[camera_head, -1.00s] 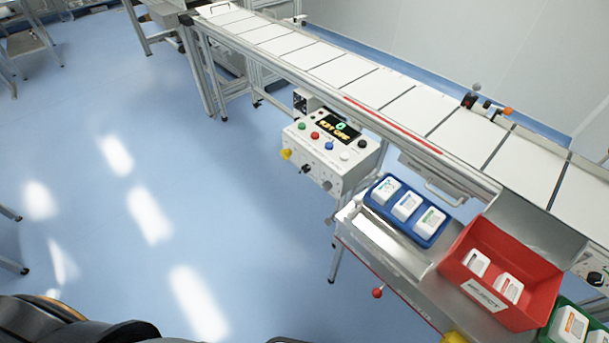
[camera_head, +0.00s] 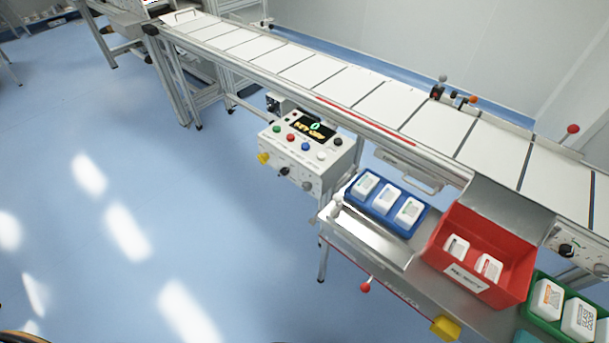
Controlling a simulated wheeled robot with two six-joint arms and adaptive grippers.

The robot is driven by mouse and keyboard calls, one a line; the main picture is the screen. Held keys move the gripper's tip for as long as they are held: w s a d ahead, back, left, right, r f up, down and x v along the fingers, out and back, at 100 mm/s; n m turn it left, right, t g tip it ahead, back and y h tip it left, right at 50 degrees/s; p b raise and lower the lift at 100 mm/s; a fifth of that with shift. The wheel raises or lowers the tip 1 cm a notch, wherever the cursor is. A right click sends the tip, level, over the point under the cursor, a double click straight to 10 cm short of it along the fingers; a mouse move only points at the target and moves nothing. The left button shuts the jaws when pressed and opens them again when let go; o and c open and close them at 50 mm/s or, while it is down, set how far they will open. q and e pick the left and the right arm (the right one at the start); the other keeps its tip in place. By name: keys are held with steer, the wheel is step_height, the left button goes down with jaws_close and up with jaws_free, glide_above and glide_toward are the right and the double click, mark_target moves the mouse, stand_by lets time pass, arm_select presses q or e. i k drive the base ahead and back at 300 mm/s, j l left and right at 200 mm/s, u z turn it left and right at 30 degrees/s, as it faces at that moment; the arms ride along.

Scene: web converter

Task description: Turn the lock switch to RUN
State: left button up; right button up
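A white control box (camera_head: 325,173) hangs at the near side of the conveyor, left of the blue tray. Its sloped top has a dark display (camera_head: 313,127) with small yellow and green text, which seems to read KEY OFF. Several coloured buttons sit around the display. The front face carries a yellow knob (camera_head: 264,158), a black switch (camera_head: 285,171) and a grey round part (camera_head: 307,186). I cannot tell for sure which one is the lock switch, and no RUN label is readable. Neither of my grippers is in view.
The conveyor (camera_head: 360,105) runs behind the box. Right of it stand a blue tray (camera_head: 407,232), a red bin (camera_head: 490,225) and a green tray (camera_head: 533,328) with white packs. A red ball-ended lever (camera_head: 365,287) sticks out below. The blue floor (camera_head: 200,220) left of the box is clear.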

mark_target(264, 157)
steer(key=i+j+z, duration=0.15)
steer(key=j, duration=0.55)
steer(key=i+j+z, duration=0.1)
steer(key=j, duration=0.6)
steer(key=i+j+z, duration=0.15)
steer(key=j, duration=0.6)
steer(key=i+j+z, duration=0.15)
steer(key=j, duration=0.55)
